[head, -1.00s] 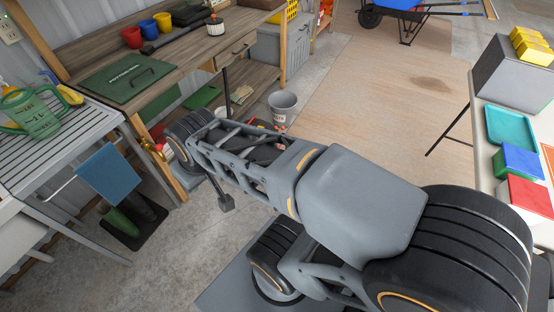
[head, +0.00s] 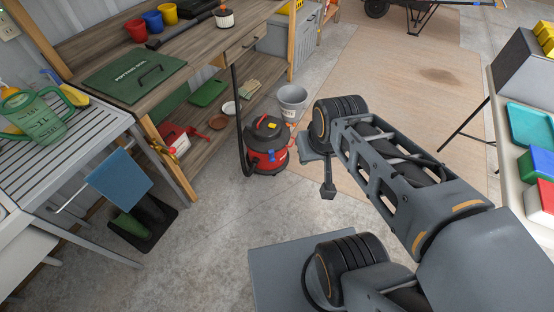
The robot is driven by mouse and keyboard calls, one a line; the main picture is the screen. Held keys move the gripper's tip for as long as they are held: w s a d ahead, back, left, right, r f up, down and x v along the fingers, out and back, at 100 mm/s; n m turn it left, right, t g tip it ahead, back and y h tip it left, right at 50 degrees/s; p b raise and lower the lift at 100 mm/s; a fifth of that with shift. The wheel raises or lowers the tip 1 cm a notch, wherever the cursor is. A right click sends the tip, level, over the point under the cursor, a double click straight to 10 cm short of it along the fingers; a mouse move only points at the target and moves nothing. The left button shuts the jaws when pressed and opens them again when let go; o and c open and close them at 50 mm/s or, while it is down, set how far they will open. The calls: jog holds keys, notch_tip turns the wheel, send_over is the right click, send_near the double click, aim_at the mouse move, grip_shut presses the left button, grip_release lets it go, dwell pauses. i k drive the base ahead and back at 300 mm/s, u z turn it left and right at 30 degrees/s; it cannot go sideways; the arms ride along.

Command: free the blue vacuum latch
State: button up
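A red and black canister vacuum (head: 265,160) stands on the concrete floor in front of the workbench in the head view. A small blue spot, perhaps the latch (head: 282,156), shows on its right side; it is too small to tell whether it is fastened. A black tube (head: 239,120) stands upright at the vacuum's left. My gripper (head: 327,190) points down to the right of the vacuum, apart from it in the picture. Its fingers are too small and edge-on to tell whether they are open.
A grey bucket (head: 292,103) stands just behind the vacuum. The wooden workbench (head: 212,60) with its low shelf is behind and left. A slatted table (head: 70,130) is at left. Bare floor (head: 230,215) lies in front of the vacuum.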

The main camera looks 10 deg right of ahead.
aim_at(272, 158)
jog(key=i, duration=0.7)
jog(key=k, duration=0.65)
jog(key=u, duration=0.75)
jog(key=i, duration=1.5)
jog(key=z, duration=0.7)
